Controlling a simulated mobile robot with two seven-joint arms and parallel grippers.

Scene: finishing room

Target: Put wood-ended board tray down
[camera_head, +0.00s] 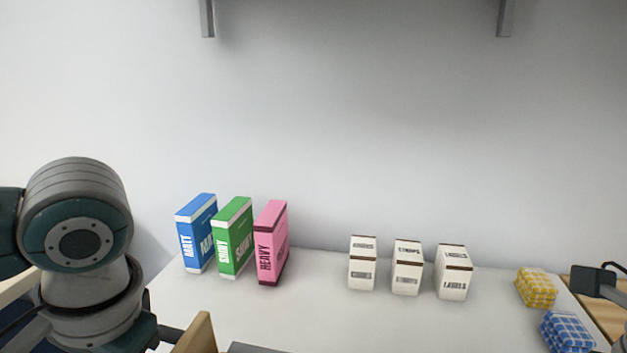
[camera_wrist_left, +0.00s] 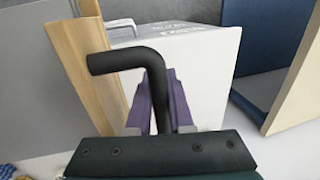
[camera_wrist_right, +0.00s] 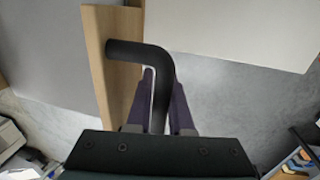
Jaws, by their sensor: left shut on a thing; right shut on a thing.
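The wood-ended board tray shows only in part. A wooden end (camera_head: 201,333) and a strip of its grey board (camera_head: 262,348) are at the bottom edge of the head view. In the left wrist view, a wooden end (camera_wrist_left: 82,75) carries a bent black handle (camera_wrist_left: 118,59), and my left gripper (camera_wrist_left: 158,88) is shut on this handle. In the right wrist view, a wooden end (camera_wrist_right: 113,75) has a like handle (camera_wrist_right: 125,50), and my right gripper (camera_wrist_right: 161,88) is shut on it. The tray's underside is hidden, so I cannot tell whether it touches a surface.
A white table (camera_head: 315,315) holds blue (camera_head: 196,235), green (camera_head: 233,237) and pink (camera_head: 272,243) boxes. Three small white boxes (camera_head: 407,268) stand right of these. Yellow (camera_head: 536,287) and blue (camera_head: 566,331) checked stacks lie at the right. The table's middle front looks clear.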

